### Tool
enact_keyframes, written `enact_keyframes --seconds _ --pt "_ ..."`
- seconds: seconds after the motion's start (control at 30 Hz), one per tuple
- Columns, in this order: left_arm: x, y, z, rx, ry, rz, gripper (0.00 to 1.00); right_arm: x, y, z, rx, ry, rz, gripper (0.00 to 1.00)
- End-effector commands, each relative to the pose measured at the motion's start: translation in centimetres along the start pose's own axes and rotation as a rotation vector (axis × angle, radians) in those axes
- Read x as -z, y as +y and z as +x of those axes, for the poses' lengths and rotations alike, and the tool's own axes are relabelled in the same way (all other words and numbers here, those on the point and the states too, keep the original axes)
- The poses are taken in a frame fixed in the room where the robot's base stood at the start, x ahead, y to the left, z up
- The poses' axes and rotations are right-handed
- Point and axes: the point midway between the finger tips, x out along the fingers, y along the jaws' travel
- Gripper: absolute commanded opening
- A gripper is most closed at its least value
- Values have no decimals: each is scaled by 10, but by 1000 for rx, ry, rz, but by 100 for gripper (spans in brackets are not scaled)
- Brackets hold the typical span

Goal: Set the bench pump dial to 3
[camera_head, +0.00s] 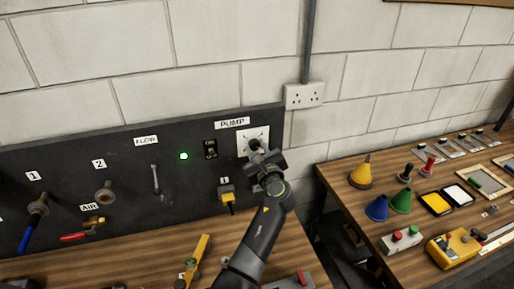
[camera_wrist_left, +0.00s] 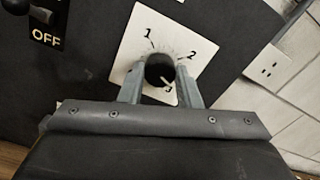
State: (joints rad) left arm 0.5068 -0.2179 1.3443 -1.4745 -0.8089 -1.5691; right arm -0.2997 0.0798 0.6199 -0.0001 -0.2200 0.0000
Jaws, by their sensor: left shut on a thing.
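The pump dial is a black round knob (camera_wrist_left: 160,70) on a white square plate (camera_wrist_left: 140,45) marked 1, 2 and 3. In the left wrist view my left gripper (camera_wrist_left: 161,80) has one finger on each side of the knob and is shut on it. A pale mark on the knob seems to lie on the side towards the 3, partly shaded. In the head view the dial plate (camera_head: 248,134) is under the PUMP label (camera_head: 232,123), and my left gripper (camera_head: 258,150) covers most of the knob. My right gripper is not in view.
The dark panel (camera_head: 125,165) also holds an on/off switch (camera_head: 210,148), a green light (camera_head: 184,156), a FLOW lever (camera_head: 155,178) and a yellow plug (camera_head: 226,193). A wall socket (camera_head: 304,95) is right of it. Cones and boxes stand on the right bench (camera_head: 340,175).

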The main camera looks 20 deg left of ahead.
Motion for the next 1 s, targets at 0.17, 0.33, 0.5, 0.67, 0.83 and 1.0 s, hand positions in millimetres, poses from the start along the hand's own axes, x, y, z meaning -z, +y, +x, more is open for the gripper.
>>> enact_keyframes --seconds 0.17,0.33,0.5,0.67,0.83,1.0 --pt "-1 0 0 1 -2 147 7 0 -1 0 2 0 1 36" --pt "-1 0 0 1 -2 257 7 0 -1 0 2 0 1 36" --pt "-1 0 0 1 -2 334 7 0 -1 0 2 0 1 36" --pt "-1 0 0 0 -2 373 7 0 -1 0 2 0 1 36" --pt "-1 0 0 0 -2 391 7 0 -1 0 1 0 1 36" --pt "-1 0 0 0 -2 393 7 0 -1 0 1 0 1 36"
